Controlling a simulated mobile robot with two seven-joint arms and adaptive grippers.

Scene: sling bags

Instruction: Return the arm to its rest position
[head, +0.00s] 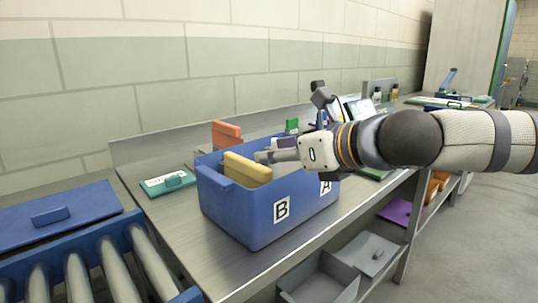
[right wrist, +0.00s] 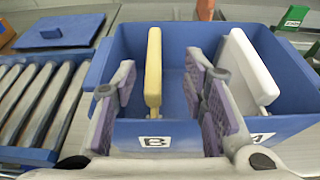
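My right arm reaches in from the right in the head view, with its right gripper (head: 264,156) over the blue bin (head: 227,205). The right wrist view shows this gripper (right wrist: 158,85) open. Its two padded fingers are apart, one on each side of the yellow slab-like item (right wrist: 153,65), with gaps visible on both sides. The yellow item (head: 247,168) stands upright in the bin by label B. A white slab-like item (right wrist: 250,65) stands in the bin by label A, right of the right finger. My left gripper is in neither view.
The bin stands on a metal bench (head: 160,205) against a block wall. An orange item (head: 226,134) and a green item (head: 292,125) are behind it; a teal item (head: 167,182) lies to its left. A roller conveyor (head: 100,270) is at lower left. Grey trays (head: 325,280) are below.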

